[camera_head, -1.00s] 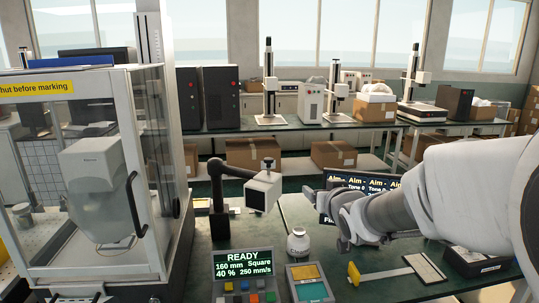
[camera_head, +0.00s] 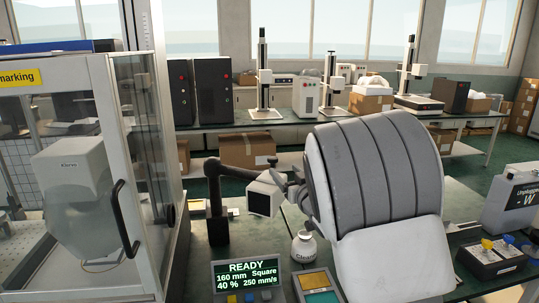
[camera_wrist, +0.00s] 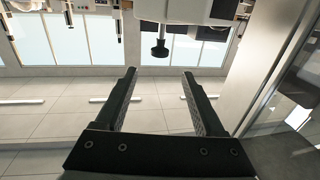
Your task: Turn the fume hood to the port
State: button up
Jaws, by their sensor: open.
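The fume hood (camera_head: 264,198) is a pale box head with a dark square face, on a black jointed arm (camera_head: 215,190) standing on the bench. In the wrist view, which looks upside down, a pale body that seems to be the hood (camera_wrist: 185,10) carries a black knob (camera_wrist: 160,48). My gripper (camera_wrist: 159,73) is open and empty, the knob lined up between its fingertips and apparently just beyond them. In the head view my arm hides most of the gripper, close to the right of the hood. I cannot pick out the port for certain.
A glass-sided cabinet (camera_head: 125,185) with a black door handle stands close on the left. A READY display (camera_head: 246,272), a white bottle (camera_head: 304,247) and a coloured panel (camera_head: 318,285) sit on the bench in front. My arm covers the middle right.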

jog(key=p+x, duration=0.1)
jog(key=x, duration=1.2)
jog(key=shift+w, duration=0.45)
grip_shut()
dwell(0.8)
